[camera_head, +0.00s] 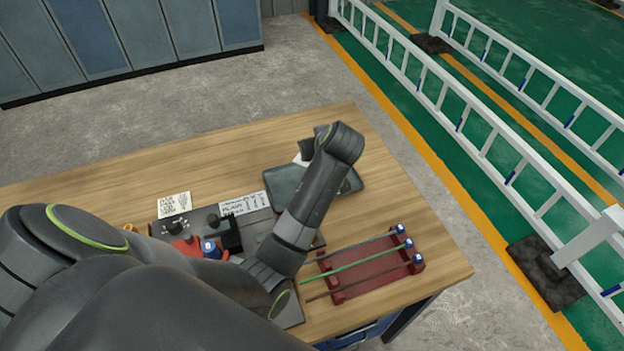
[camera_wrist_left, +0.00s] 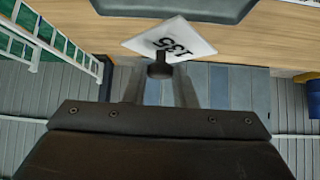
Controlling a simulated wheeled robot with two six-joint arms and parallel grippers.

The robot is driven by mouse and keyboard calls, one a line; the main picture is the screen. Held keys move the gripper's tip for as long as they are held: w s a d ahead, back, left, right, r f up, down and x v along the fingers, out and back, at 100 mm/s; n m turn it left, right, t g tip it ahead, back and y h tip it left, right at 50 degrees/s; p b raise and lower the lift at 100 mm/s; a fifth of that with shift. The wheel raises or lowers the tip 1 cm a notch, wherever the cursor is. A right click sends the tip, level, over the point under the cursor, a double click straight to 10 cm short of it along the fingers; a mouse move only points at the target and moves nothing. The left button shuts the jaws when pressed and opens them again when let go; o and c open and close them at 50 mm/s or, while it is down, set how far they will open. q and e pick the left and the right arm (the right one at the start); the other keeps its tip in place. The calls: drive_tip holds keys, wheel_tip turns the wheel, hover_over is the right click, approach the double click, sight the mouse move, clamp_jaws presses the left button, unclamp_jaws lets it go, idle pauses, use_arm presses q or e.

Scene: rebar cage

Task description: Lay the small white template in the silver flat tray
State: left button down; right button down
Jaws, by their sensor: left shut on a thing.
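The small white template (camera_wrist_left: 190,38) carries dark printed digits and a dark round knob (camera_wrist_left: 160,69). My left gripper (camera_wrist_left: 160,78) is shut on the knob and holds the template tilted in the wrist view. In the head view a white corner of the template (camera_head: 300,160) shows at the tray's far edge, beside my left gripper (camera_head: 307,150); my wrist hides most of it. The silver-grey flat tray (camera_head: 283,181) lies on the table, partly behind my arm. Its edge (camera_wrist_left: 175,12) also shows at the top of the wrist view. I cannot tell the template's height. My right gripper is out of view.
A red rack (camera_head: 375,278) with several rods stands on the wooden table (camera_head: 130,180) to the right of my arm. Printed cards (camera_head: 174,204) and a dark panel with knobs lie left of the tray. The far left of the table is clear.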

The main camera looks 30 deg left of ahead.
use_arm(q)
drive_tip(key=shift+w+a, duration=0.2)
drive_tip(key=shift+w, duration=0.05)
drive_tip(key=shift+w+f, duration=0.1)
drive_tip(key=shift+f, duration=0.2)
wheel_tip(320, 180, down, 5)
drive_tip(key=shift+f+p, duration=0.2)
drive_tip(key=shift+p, duration=0.4)
drive_tip(key=shift+f+p, duration=0.3)
drive_tip(key=shift+f, duration=1.85)
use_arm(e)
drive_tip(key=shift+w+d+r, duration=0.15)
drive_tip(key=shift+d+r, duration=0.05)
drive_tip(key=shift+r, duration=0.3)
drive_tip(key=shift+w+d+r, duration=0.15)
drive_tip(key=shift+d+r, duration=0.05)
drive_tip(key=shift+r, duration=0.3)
use_arm(q)
drive_tip(key=shift+f, duration=0.15)
drive_tip(key=c, duration=1.2)
unclamp_jaws()
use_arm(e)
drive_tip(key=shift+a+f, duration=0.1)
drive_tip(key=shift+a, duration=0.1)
